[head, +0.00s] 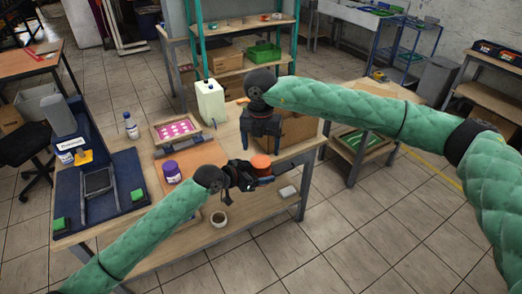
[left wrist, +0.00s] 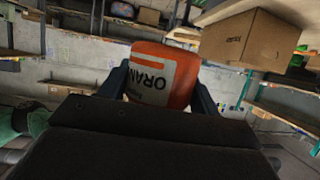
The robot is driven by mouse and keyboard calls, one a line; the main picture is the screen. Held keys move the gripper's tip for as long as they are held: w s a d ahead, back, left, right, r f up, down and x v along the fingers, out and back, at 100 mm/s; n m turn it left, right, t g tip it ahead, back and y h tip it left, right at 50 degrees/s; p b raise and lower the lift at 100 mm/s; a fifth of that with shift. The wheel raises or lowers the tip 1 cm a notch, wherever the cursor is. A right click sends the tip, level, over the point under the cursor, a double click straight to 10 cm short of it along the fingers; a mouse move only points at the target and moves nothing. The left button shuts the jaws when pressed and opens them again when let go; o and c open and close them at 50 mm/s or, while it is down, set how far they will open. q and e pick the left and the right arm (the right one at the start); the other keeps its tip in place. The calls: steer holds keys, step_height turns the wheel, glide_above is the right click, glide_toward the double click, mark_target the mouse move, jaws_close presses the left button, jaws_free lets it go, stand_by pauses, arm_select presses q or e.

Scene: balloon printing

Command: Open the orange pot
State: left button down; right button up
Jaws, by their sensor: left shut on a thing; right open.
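The orange pot (head: 261,162) is held between the fingers of my left gripper (head: 249,181), near the table's right side. It seems held up off the table. In the left wrist view the pot (left wrist: 165,72) sits between the two dark fingers, and its white label with "ORAN" reads upside down. My right gripper (head: 261,138) is open, pointing down, just behind and above the pot, apart from it. Whether the pot's lid is on cannot be told clearly.
The wooden table (head: 255,212) also bears a purple-lidded jar (head: 172,172), a pink-patterned frame (head: 178,130), a white container (head: 210,101), a tape roll (head: 218,218) and a small white block (head: 287,192). A cardboard box (head: 298,128) stands behind my right gripper. The front of the table is mostly clear.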

mark_target(261, 161)
step_height(261, 161, up, 2)
steer(key=shift+r, duration=0.2)
steer(key=shift+f, duration=3.9)
steer(key=c, duration=1)
steer(key=o, duration=1.1)
steer(key=shift+r, duration=0.1)
